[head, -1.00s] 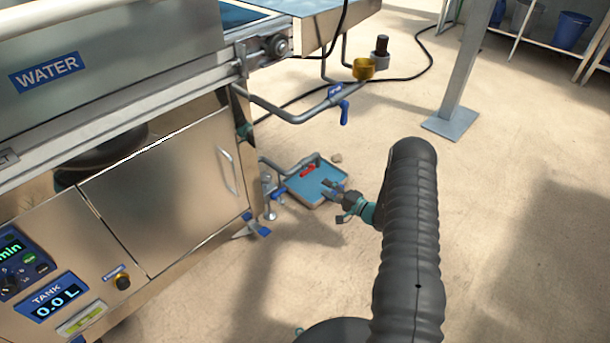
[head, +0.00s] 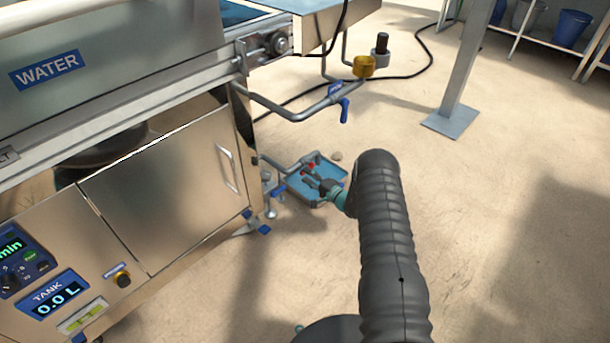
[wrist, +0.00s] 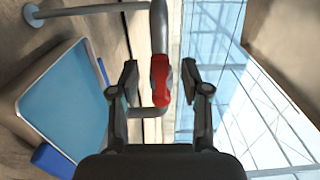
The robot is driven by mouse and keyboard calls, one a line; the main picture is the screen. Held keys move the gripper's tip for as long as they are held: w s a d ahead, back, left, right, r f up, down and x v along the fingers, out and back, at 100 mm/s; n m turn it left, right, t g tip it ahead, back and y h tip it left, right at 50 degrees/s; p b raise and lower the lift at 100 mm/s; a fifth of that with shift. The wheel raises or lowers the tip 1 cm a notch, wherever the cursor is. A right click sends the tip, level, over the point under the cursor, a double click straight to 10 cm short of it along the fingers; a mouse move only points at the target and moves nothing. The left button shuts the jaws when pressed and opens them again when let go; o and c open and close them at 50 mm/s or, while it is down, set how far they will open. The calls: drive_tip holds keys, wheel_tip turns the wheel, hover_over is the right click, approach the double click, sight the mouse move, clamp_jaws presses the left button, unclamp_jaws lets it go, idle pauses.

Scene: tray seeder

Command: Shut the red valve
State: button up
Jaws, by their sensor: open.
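The red valve handle (wrist: 160,80) shows in the wrist view between my gripper's two fingers, with a gap on each side. Its long side looks in line with the grey pipe (wrist: 158,28) above it in the picture. My gripper (wrist: 159,76) is open and holds nothing. In the head view the red valve (head: 309,167) is a small red spot on the low pipe over the blue tray, partly hidden by my gripper (head: 312,177). The exact gap in depth between the fingers and the handle cannot be told.
The blue tray (head: 327,192) lies on the floor under the pipe. The steel machine cabinet (head: 165,190) stands left. A grey post (head: 462,75) stands right; floor is clear there.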

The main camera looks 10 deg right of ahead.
drive_tip(key=shift+x, duration=0.95)
clamp_jaws()
